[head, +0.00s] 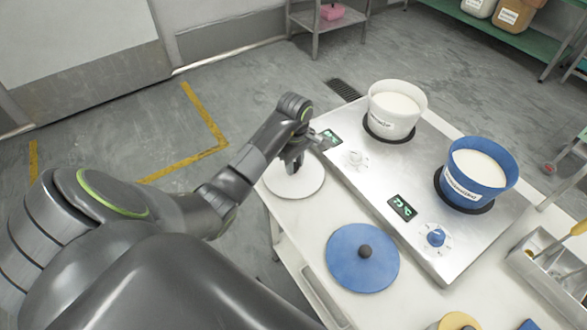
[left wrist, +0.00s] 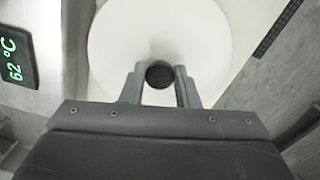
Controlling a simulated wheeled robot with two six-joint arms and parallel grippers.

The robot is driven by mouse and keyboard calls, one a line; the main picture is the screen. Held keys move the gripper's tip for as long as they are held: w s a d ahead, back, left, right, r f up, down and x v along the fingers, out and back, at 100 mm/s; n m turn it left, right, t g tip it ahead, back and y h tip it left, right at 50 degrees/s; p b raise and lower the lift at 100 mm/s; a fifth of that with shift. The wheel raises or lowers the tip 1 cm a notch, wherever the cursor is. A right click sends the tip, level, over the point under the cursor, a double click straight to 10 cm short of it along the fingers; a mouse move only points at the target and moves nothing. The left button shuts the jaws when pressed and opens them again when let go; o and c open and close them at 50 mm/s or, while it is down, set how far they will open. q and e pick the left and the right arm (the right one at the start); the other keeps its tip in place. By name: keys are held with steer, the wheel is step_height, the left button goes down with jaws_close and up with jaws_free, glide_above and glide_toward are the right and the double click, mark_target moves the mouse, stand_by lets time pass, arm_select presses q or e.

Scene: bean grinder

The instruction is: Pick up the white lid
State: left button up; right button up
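The white lid (head: 296,184) lies flat on the table at the left of the cooker, with my left gripper (head: 292,166) right above it. In the left wrist view the white lid (left wrist: 208,45) fills the upper middle, and its dark round knob (left wrist: 159,74) sits between the two fingertips of my left gripper (left wrist: 160,75). The fingers are apart, one on each side of the knob, with narrow gaps showing. The gripper hides the knob in the head view. My right gripper is not in view.
A steel cooker (head: 385,178) holds a white pot (head: 391,126) and a blue pot (head: 473,190). A blue lid (head: 345,272) with a dark knob lies in front of the cooker. A steel utensil container (head: 549,262) stands at the right.

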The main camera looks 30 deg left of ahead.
arm_select(q)
steer(key=c, duration=0.4)
steer(key=shift+c, duration=0.2)
